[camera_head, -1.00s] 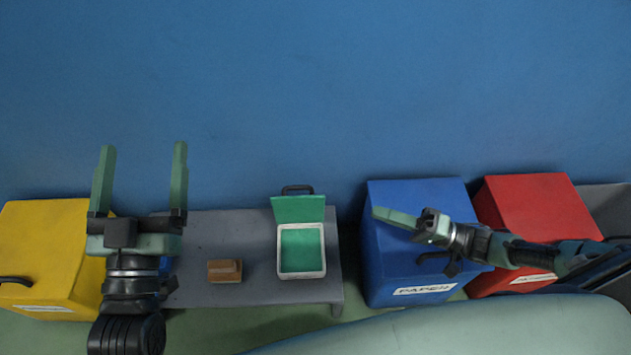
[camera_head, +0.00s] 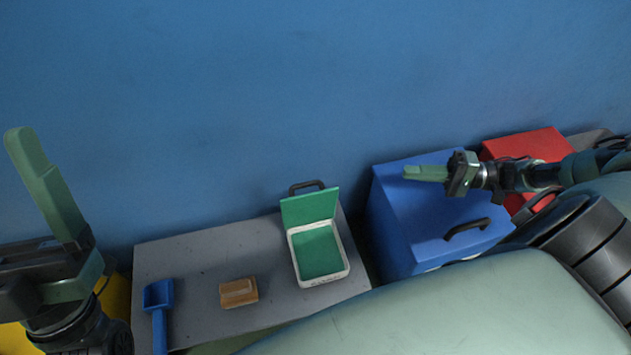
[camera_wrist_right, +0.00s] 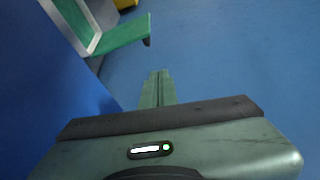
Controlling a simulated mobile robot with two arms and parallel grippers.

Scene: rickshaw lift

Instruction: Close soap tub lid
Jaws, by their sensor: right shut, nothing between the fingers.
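The soap tub (camera_head: 342,273) is a white box with a green inside, standing on a grey table. Its green lid (camera_head: 309,207) stands open, tilted up at the back, with a dark handle on its far edge. The lid (camera_wrist_right: 122,36) and part of the tub (camera_wrist_right: 76,22) also show in the right wrist view. My right gripper (camera_head: 408,172) is shut and empty, above the blue bin to the right of the tub. It also shows in the right wrist view (camera_wrist_right: 158,74), apart from the lid. My left gripper (camera_head: 30,145) is at the left edge, partly cut off; its opening is unclear.
A brown brush or soap block (camera_head: 238,292) and a blue scoop (camera_head: 158,297) lie on the grey table (camera_head: 200,257), left of the tub. A blue bin (camera_head: 400,225) and a red bin (camera_head: 530,145) stand to the right. A blue wall is behind.

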